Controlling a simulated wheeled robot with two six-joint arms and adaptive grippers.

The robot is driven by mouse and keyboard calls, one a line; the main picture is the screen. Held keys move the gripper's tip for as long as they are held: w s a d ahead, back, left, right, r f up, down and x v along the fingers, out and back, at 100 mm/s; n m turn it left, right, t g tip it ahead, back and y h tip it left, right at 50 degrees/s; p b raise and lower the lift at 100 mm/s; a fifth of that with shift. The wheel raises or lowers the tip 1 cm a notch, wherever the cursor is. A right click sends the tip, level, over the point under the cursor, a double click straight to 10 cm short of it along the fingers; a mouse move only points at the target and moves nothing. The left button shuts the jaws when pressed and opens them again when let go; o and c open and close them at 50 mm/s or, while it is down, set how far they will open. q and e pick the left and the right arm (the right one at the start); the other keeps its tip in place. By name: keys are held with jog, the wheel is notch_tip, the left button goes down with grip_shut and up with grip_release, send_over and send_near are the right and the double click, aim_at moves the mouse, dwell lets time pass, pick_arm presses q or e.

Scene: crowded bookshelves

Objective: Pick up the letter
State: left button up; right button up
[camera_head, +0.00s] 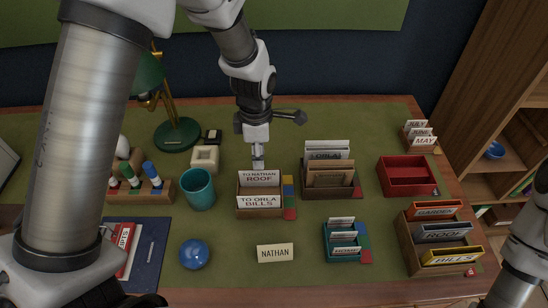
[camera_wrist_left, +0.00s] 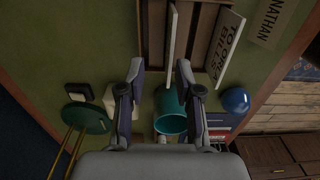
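Two white letters stand in a wooden holder (camera_head: 259,213) in the middle of the desk. The rear letter (camera_head: 259,177) reads "TO NATHAN ROOF" and the front letter (camera_head: 259,201) reads "TO ORLA BILLS". My left gripper (camera_head: 257,158) points down just behind and above the rear letter. In the left wrist view my left gripper (camera_wrist_left: 160,68) has its fingers apart with nothing between them. The rear letter's edge (camera_wrist_left: 173,35) lies just beyond the fingertips; the front letter (camera_wrist_left: 226,45) is further right. My right gripper is out of view; only its arm shows at the lower right.
A teal cup (camera_head: 199,190) and a blue ball (camera_head: 194,254) stand left of the holder. A "NATHAN" card (camera_head: 275,253) lies in front. Filled card holders (camera_head: 331,185), a red tray (camera_head: 407,177) and a folder box (camera_head: 440,236) stand right. A green lamp (camera_head: 177,133) stands behind left.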

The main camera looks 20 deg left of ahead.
aim_at(259, 177)
pick_arm(q)
jog(key=f, duration=0.1)
jog(key=s+f, duration=0.1)
jog(key=f, duration=0.2)
jog(key=shift+s+d, duration=0.2)
jog(key=shift+s, duration=0.2)
jog(key=f, duration=0.1)
jog(key=w+f, duration=0.1)
jog(key=f, duration=0.1)
jog(key=shift+f, duration=0.15)
jog(key=shift+s+r, duration=0.2)
jog(key=shift+s, duration=0.1)
jog(key=shift+c, duration=1)
grip_shut()
